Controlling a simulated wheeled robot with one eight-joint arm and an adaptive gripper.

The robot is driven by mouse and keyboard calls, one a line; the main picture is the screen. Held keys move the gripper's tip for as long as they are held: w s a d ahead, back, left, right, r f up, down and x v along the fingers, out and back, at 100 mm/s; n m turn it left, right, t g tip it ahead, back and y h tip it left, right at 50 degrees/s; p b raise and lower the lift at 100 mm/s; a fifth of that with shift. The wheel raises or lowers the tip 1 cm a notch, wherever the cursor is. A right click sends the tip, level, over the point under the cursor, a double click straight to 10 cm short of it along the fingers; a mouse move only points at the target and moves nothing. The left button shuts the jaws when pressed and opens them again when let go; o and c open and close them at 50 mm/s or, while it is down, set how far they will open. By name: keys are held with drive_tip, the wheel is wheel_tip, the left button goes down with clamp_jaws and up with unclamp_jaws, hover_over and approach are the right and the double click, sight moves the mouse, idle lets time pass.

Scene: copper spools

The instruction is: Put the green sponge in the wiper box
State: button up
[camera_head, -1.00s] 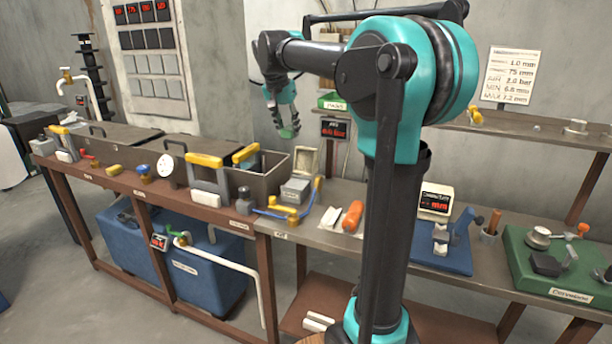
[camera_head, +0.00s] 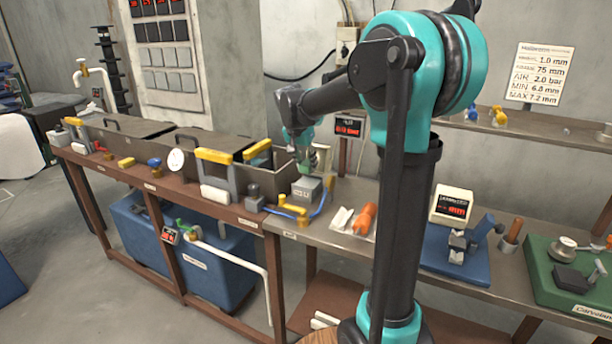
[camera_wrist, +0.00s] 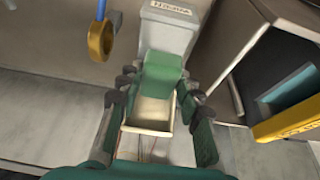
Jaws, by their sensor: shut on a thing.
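My gripper (camera_wrist: 153,102) is shut on the green sponge (camera_wrist: 162,75), with its fingers on both sides of it. In the wrist view, the sponge is in front of an open cream box (camera_wrist: 148,127), which I take as the wiper box, and covers part of it. In the head view, my gripper (camera_head: 303,152) is low over the bench, at the cream box (camera_head: 323,157) behind the grey block. The sponge shows there only as a small green patch. I cannot tell whether the sponge is above the rim or partly inside.
A grey block with a label (camera_wrist: 170,14) stands beside the cream box. A blue cable with a yellow ring (camera_wrist: 101,40) is at the left of the wrist view. A dark trough (camera_wrist: 240,40) and a yellow handle (camera_wrist: 290,124) are close at the right.

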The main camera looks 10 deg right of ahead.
sight(305, 173)
drive_tip(key=shift+f, duration=2.3)
drive_tip(key=o, duration=0.9)
drive_tip(key=shift+f, duration=0.1)
drive_tip(key=v, duration=1.2)
drive_tip(key=shift+r, duration=0.2)
